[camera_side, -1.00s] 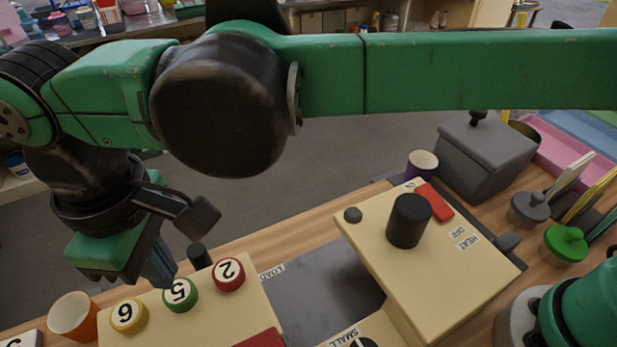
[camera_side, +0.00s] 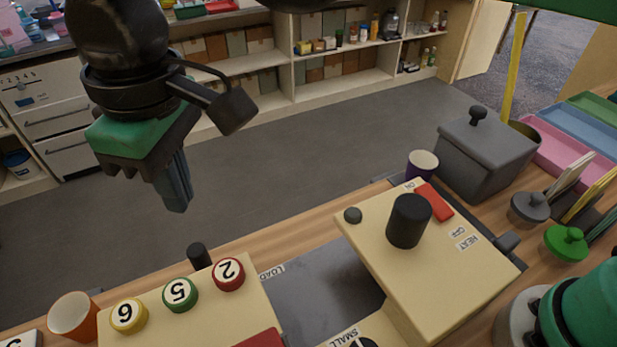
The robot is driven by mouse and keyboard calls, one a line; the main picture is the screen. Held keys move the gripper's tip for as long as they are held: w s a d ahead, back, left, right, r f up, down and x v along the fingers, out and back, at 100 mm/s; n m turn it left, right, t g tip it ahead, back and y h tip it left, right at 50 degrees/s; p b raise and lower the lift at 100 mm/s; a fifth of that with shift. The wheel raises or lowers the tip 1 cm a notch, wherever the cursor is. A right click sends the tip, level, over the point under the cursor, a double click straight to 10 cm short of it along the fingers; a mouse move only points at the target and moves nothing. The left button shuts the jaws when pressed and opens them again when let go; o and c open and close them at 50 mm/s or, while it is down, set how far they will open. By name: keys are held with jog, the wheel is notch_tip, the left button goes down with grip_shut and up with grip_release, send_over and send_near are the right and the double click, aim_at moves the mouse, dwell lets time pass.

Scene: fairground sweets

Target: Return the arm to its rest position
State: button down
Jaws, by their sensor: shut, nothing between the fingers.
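My gripper (camera_side: 177,200) hangs in the upper left of the side view, pointing down. Its fingers are together and hold nothing. It is well above the counter and apart from everything on it. My wrist carries a green block and a dark bracket to its right. Most of my arm is out of the picture at the top. My green base (camera_side: 590,310) shows at the lower right.
Below my gripper is a cream panel (camera_side: 215,310) with numbered yellow, green and red buttons. An orange cup (camera_side: 74,316) stands left of it. A cream machine (camera_side: 440,270) with a black knob stands right, near a purple cup (camera_side: 421,164) and grey box (camera_side: 485,155). The air above is clear.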

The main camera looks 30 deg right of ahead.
jog(key=w+d+m+t, duration=0.15)
jog(key=d+m, duration=0.25)
jog(key=d, duration=0.8)
jog(key=w+d+m+t, duration=0.1)
jog(key=d+m+t, duration=0.2)
jog(key=d, duration=0.9)
jog(key=s+d+f+m+t, duration=0.2)
jog(key=d+f, duration=0.3)
jog(key=d, duration=0.3)
jog(key=shift+s+d+f+m+h, duration=0.2)
jog(key=shift+s+f+m+h, duration=0.1)
jog(key=shift+s+m, duration=0.5)
